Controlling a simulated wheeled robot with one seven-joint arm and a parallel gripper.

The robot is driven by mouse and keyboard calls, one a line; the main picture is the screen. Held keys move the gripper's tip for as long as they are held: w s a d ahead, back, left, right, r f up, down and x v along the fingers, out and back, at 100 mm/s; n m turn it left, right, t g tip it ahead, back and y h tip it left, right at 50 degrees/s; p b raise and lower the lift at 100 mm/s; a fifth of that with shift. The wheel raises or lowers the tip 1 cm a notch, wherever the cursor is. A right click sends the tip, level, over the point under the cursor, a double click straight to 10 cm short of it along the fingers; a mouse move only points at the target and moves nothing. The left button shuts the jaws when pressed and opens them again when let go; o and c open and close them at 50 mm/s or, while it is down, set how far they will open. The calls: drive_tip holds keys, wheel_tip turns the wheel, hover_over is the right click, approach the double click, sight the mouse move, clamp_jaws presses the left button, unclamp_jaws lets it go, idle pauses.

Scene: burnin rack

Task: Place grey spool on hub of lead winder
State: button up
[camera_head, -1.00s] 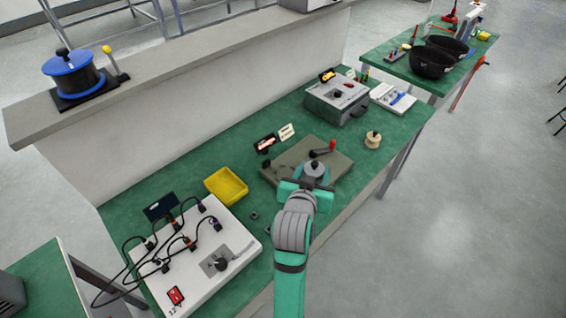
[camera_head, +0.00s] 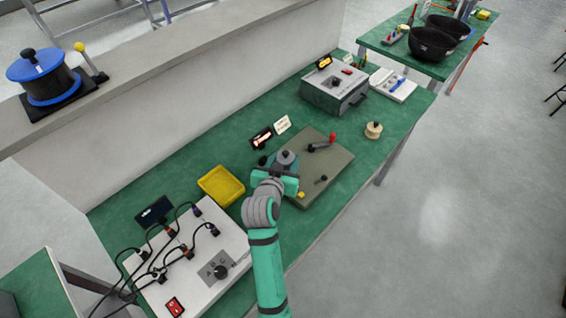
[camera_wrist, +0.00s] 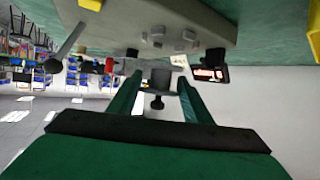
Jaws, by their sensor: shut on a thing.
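My gripper (camera_head: 283,180) is shut on the grey spool (camera_head: 287,158), which has a dark knob on top. In the wrist view the grey spool (camera_wrist: 160,78) sits between the two green fingers, and its knob points down in that picture. The lead winder (camera_head: 330,170) is a flat olive-grey base with a black crank and red handle. The spool is over the left part of the winder's base in the head view. I cannot tell whether the spool touches the hub.
A yellow tray (camera_head: 221,186) and a white panel with black leads (camera_head: 190,262) are left of the winder. A small sign (camera_head: 261,138) stands behind it. A beige spool (camera_head: 373,130) and a grey instrument box (camera_head: 334,92) are to the right. Green bench is bare between them.

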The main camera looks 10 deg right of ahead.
drive_tip(key=shift+w+a+f, duration=0.1)
drive_tip(key=shift+a+f, duration=0.15)
drive_tip(key=shift+f, duration=0.2)
drive_tip(key=shift+w+f, duration=0.2)
drive_tip(key=shift+f, duration=1)
drive_tip(key=shift+d+f, duration=0.1)
drive_tip(key=shift+f, duration=0.15)
drive_tip(key=shift+f, duration=0.1)
drive_tip(key=o, duration=1.1)
drive_tip(key=shift+c, duration=0.2)
